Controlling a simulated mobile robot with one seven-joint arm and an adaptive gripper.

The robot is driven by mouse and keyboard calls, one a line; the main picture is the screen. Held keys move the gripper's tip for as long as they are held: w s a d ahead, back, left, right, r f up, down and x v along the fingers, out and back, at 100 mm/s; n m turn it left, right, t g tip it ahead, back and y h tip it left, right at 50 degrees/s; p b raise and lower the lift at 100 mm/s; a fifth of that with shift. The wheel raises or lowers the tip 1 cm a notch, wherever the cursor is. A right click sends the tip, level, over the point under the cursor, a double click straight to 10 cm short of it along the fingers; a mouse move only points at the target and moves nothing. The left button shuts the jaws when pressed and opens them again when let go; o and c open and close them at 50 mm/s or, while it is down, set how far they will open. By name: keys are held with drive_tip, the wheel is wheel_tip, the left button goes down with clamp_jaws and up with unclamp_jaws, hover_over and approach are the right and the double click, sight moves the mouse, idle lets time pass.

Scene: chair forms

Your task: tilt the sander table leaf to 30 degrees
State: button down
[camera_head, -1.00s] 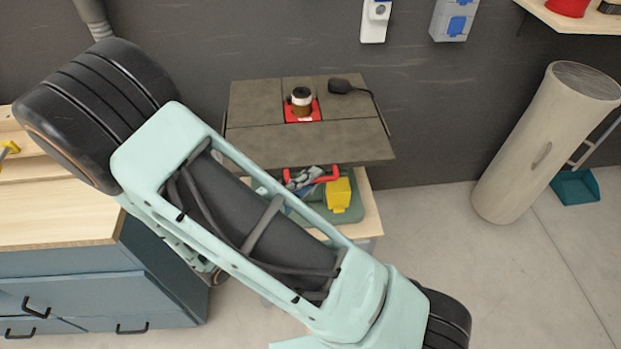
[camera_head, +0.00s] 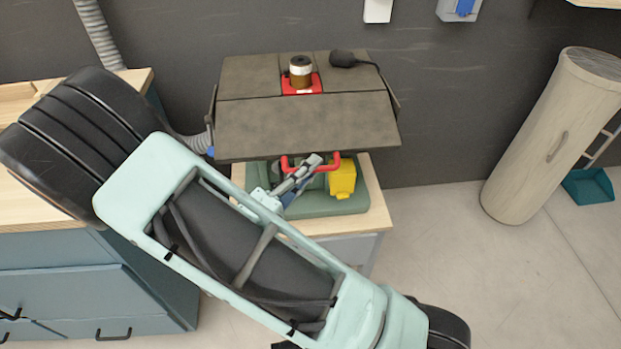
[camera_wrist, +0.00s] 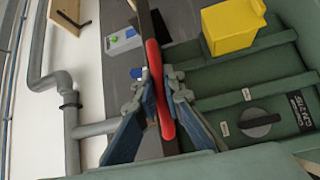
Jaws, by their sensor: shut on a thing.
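The sander table leaf (camera_head: 305,125) is the dark front panel of the sander table top. It seems to slope down toward the front, at an angle I cannot read. A red handle (camera_head: 334,160) runs beneath its front edge and appears as a red bar in the wrist view (camera_wrist: 155,75). My gripper (camera_head: 313,162) reaches in under the leaf's front edge. In the wrist view, my gripper's fingers (camera_wrist: 160,92) are closed on the red handle from both sides. The back table panels (camera_head: 250,76) look flat, with a spindle (camera_head: 300,69) in a red insert.
The green sander base (camera_head: 335,205) with a yellow box (camera_head: 342,180) stands on a wooden-topped cabinet (camera_head: 372,215) below the leaf. A blue drawer unit (camera_head: 80,275) is at left. A tall beige cylinder (camera_head: 555,140) stands at right. Floor between is clear.

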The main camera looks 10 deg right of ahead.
drive_tip(key=shift+w+f+m+t+h+b, duration=0.15)
drive_tip(key=shift+w+f+m+h+b, duration=0.15)
drive_tip(key=shift+f+b, duration=0.4)
drive_tip(key=shift+w+f+m+t+h+b, duration=0.15)
drive_tip(key=shift+f+m+b, duration=0.25)
drive_tip(key=shift+b, duration=0.65)
drive_tip(key=shift+w+f+m+t+h+b, duration=0.1)
drive_tip(key=shift+w+f+m+h+b, duration=0.15)
drive_tip(key=shift+f+b, duration=0.5)
drive_tip(key=shift+r, duration=0.15)
drive_tip(key=c, duration=2)
unclamp_jaws()
drive_tip(key=shift+r, duration=0.1)
drive_tip(key=v, duration=1.2)
drive_tip(key=shift+w, duration=0.1)
